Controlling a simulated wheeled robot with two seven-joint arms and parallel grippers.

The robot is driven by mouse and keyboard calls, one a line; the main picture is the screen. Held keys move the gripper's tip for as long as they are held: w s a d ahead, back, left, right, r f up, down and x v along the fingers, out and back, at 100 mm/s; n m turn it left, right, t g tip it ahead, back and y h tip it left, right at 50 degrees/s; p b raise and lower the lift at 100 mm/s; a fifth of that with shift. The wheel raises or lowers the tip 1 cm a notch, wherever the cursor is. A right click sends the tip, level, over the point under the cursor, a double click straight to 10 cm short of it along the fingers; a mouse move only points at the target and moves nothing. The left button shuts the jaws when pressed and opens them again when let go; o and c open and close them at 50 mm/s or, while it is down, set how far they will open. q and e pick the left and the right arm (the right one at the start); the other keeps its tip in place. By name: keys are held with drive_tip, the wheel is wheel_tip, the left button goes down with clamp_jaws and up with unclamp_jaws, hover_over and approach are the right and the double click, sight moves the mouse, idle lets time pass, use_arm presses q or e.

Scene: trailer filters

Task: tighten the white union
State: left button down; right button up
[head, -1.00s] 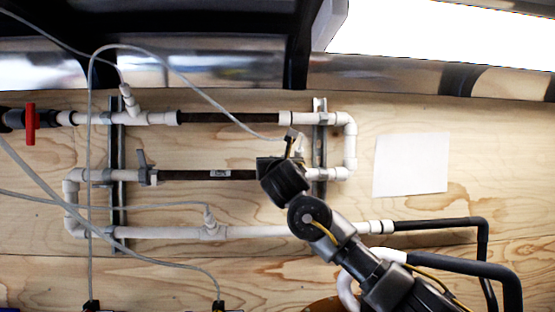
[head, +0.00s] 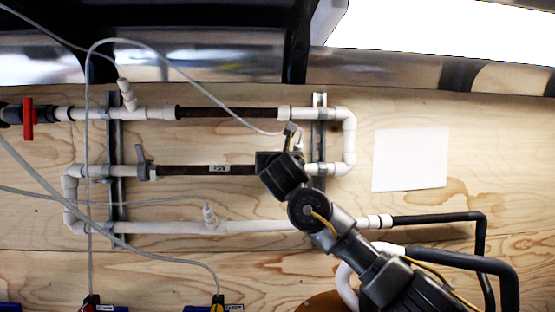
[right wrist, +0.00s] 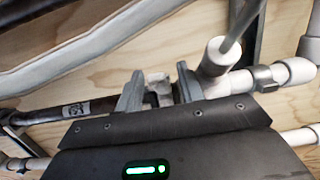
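The pipe loop is fixed to a plywood wall. Its middle run has a dark pipe section (head: 205,170) whose right end goes behind my right gripper (head: 270,163). In the right wrist view, the right gripper's two grey fingers (right wrist: 160,92) stand apart. A whitish fitting (right wrist: 159,86), apparently the white union, shows between them at the end of the dark pipe. I cannot tell whether the fingers touch it. In the head view the gripper hides this fitting; white pipe (head: 325,169) continues to its right. My left gripper is not in view.
Metal struts (head: 319,140) hold the pipes. A thin grey hose (head: 215,98) loops down close to my right gripper. A red-handled valve (head: 28,118) is at the left. A white sheet (head: 410,159) is on the wall at the right.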

drive_tip(key=shift+s+f+b, duration=0.25)
drive_tip(key=shift+s+b, duration=0.15)
drive_tip(key=s+f+b, duration=0.1)
drive_tip(key=s+b, duration=0.4)
drive_tip(key=s, duration=0.4)
drive_tip(key=shift+s+f, duration=0.2)
drive_tip(key=shift+s, duration=0.1)
